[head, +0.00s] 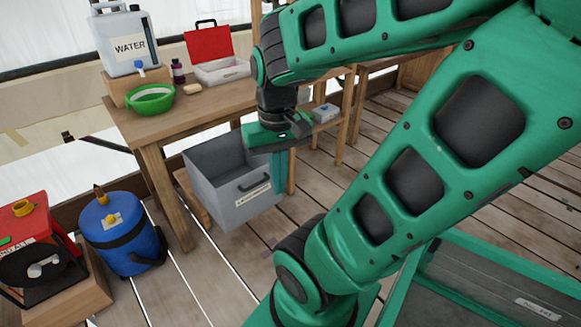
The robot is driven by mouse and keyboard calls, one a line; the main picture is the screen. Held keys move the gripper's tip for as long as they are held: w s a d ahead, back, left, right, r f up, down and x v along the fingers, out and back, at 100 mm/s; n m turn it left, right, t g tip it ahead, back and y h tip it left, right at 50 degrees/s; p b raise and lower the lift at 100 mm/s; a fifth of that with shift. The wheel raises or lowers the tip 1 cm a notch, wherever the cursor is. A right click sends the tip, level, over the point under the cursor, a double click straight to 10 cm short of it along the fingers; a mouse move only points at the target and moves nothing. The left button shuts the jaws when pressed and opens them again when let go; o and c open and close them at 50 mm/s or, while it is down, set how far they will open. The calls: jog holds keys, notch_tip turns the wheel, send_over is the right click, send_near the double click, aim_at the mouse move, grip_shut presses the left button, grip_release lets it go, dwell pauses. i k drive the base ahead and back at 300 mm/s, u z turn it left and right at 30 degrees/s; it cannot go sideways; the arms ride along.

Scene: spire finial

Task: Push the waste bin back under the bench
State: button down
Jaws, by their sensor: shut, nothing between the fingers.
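The grey waste bin (227,199) is an open-topped box with a dark handle and a pale label on its front. It stands partly under the wooden bench (160,122), with its front part sticking out past the bench's front edge. My gripper (281,168) points down at the bin's right front side and overlaps it in the picture. Its fingers are shut and empty. I cannot tell whether they touch the bin. My arm covers part of the area to the right.
On the bench are a water container (127,42), a green bowl (152,99) and a red-lidded box (220,68). A blue drum (121,236) and a red container (32,232) stand at the left. The plank floor (205,278) is clear before the bin.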

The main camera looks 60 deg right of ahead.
aim_at(234, 187)
jog(key=z, duration=1.2)
jog(key=i, duration=0.45)
jog(key=u, duration=0.7)
